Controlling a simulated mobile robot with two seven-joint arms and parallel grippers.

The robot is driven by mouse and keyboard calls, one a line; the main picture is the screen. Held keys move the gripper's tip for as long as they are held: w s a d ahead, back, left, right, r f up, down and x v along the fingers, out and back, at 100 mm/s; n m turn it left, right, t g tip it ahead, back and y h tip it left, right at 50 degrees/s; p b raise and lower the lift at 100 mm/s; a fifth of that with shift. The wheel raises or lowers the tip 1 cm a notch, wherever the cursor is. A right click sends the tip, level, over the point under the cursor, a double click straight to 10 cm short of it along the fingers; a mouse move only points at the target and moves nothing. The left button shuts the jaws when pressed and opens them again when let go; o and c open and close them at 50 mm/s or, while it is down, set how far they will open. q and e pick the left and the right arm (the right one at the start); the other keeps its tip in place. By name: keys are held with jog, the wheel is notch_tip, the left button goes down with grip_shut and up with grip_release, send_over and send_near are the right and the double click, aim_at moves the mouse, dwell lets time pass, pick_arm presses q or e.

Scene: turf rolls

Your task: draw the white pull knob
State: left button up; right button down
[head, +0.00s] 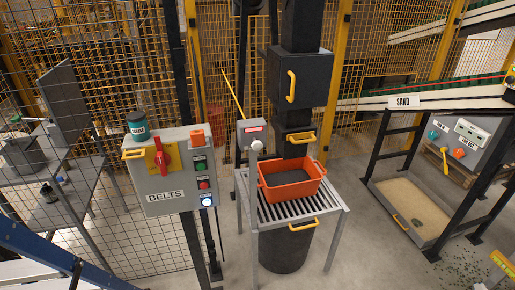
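The white pull knob (256,145) sits on the lower front of a small grey box (251,130) with a red display. The box stands on a grey post at the left of the slatted stand (296,207). The knob's shaft is too small to make out clearly. An orange bin (291,195) with dark material inside rests on the stand, just right of the post. Neither of my grippers shows in the head view.
A grey BELTS panel (167,196) with a red handle and several buttons stands left of the knob. A black chute (298,80) with yellow handles hangs above the bin. A sand tray (413,209) lies on the right. Wire mesh fencing stands behind.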

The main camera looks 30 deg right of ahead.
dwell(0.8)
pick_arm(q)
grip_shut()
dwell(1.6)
